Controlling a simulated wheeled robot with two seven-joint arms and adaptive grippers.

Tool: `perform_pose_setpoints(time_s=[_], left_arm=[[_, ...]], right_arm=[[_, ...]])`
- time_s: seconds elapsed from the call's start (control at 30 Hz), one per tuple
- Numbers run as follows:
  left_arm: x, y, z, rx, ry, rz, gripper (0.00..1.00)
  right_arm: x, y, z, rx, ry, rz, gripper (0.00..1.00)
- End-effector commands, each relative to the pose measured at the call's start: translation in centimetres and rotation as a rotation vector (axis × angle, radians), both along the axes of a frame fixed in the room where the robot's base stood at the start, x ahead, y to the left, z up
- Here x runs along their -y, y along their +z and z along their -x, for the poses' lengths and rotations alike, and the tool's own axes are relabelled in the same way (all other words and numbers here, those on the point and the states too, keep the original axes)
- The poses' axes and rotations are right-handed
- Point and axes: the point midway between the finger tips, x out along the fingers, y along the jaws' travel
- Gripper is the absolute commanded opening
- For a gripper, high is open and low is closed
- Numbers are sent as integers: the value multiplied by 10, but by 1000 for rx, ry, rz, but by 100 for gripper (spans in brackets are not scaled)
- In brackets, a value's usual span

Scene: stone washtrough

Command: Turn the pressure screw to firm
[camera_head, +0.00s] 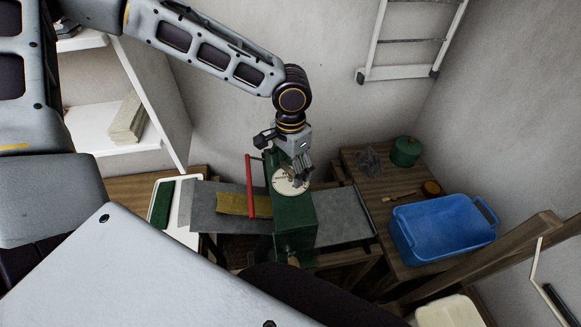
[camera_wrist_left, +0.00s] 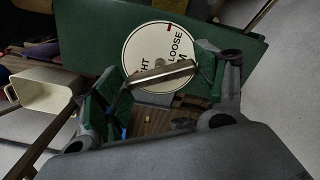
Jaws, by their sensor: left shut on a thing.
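The pressure screw has a white round dial (camera_head: 288,183) on top of a green press (camera_head: 293,217). In the left wrist view the dial (camera_wrist_left: 150,48) reads LOOSE, with partial letters GHT and M. A metal bar (camera_wrist_left: 160,74), seemingly the screw's handle, crosses in front of the dial. My left gripper (camera_head: 303,174) reaches down over the dial, shut on this bar; its green-padded fingers (camera_wrist_left: 158,78) stand on either side of it. The fingers hide part of the dial, and I see no pointer clearly. My right gripper is not in view.
A red bar (camera_head: 250,187) stands beside the dial. The grey press bed (camera_head: 345,215) carries a yellowish mat (camera_head: 232,203). A white tray (camera_head: 183,235) lies left. A blue tub (camera_head: 440,228), green tin (camera_head: 406,151) and wooden-handled tool (camera_head: 398,196) sit right. Shelves (camera_head: 105,127) stand at left.

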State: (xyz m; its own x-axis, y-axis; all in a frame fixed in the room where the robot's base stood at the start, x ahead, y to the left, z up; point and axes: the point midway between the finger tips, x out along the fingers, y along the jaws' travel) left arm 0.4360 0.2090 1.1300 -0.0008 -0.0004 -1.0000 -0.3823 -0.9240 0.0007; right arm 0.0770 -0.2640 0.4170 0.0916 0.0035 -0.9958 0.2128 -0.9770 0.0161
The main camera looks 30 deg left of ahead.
Motion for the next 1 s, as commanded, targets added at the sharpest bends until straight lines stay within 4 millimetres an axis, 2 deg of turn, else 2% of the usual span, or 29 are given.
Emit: perform_pose_setpoints(time_s=[1.0], left_arm=[[0,1,-2,6,854,1,48]], right_arm=[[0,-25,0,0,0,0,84]])
